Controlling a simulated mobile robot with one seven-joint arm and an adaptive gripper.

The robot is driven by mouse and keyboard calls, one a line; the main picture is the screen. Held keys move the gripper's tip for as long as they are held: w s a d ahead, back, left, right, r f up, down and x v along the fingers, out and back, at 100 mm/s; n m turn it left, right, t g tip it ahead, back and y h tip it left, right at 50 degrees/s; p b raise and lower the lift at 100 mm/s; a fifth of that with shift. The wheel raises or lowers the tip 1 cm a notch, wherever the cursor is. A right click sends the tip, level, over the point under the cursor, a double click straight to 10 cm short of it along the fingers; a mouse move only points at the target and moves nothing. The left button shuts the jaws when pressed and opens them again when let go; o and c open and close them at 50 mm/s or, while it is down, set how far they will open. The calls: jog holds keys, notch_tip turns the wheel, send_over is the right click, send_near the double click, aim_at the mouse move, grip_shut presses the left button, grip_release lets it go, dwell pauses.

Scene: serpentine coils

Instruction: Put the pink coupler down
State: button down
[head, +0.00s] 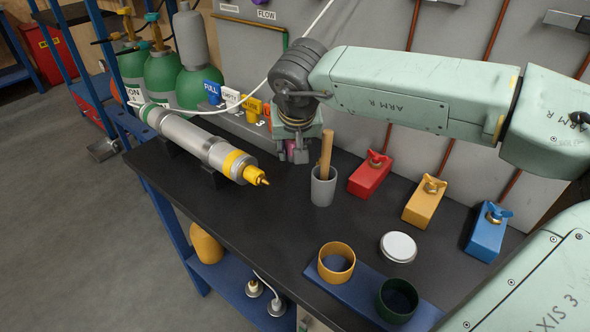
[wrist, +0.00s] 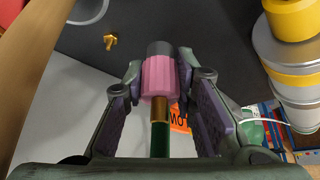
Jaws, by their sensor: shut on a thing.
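The pink coupler (wrist: 159,76) is ribbed, with a dark grey end and a brass and green stem running back toward my palm. In the wrist view it sits between the fingertips of my gripper (wrist: 160,90), which is shut on it. In the head view my gripper (head: 296,152) points down over the back of the dark bench (head: 270,215), behind the grey cup. Only a small pinkish patch of the coupler shows there, mostly hidden by the fingers. I cannot tell how far its lower end is from the bench top.
A grey cup (head: 323,188) with a wooden handle (head: 326,150) stands close by. The silver and yellow cylinder (head: 205,145) lies left. Red (head: 370,178), yellow (head: 423,207) and blue (head: 487,235) valve blocks stand right. A small brass piece (wrist: 110,41) lies on the bench.

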jog(key=shift+f, duration=3.05)
jog(key=shift+f, duration=0.15)
jog(key=c, duration=1.3)
grip_release()
